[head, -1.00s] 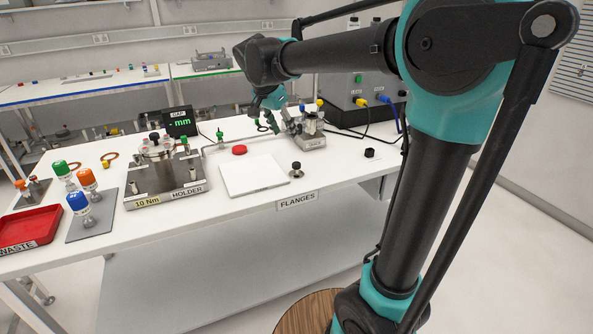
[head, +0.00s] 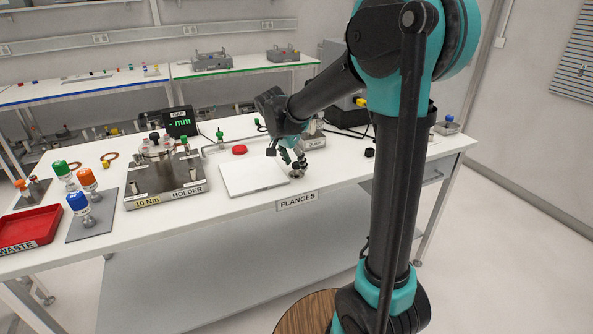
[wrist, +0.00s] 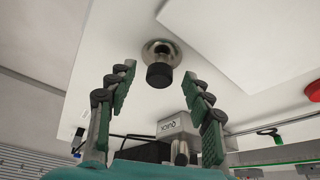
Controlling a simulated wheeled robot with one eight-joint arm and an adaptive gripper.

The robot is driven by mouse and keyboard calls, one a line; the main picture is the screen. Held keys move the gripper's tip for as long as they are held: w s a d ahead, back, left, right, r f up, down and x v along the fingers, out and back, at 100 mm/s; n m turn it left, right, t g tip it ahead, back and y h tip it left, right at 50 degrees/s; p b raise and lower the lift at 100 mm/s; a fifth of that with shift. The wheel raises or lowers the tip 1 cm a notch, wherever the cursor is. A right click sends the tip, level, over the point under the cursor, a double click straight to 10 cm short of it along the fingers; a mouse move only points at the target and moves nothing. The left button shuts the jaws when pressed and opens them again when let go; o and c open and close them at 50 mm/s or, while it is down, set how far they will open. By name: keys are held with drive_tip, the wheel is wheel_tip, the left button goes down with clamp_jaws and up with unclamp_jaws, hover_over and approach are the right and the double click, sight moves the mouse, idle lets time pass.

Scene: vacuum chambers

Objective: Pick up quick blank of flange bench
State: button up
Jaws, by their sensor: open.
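The quick blank, a small round metal flange with a black knob, stands on the flange bench (head: 330,175) just right of a white pad. My gripper (head: 290,160) is open and empty, just above the blank in the head view. The gripper's two green-padded fingers (wrist: 159,76) stand apart on either side of the knob in the wrist view. In the head view the fingers partly hide the blank (head: 297,174).
The white pad (head: 253,180) lies left of the blank, with a red disc (head: 239,150) behind it. A metal block labelled QUICK (wrist: 178,126) stands close behind my gripper. The holder plate (head: 165,188) is further left. The bench front by the FLANGES label is clear.

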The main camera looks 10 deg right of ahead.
drive_tip(key=shift+x, duration=1)
clamp_jaws()
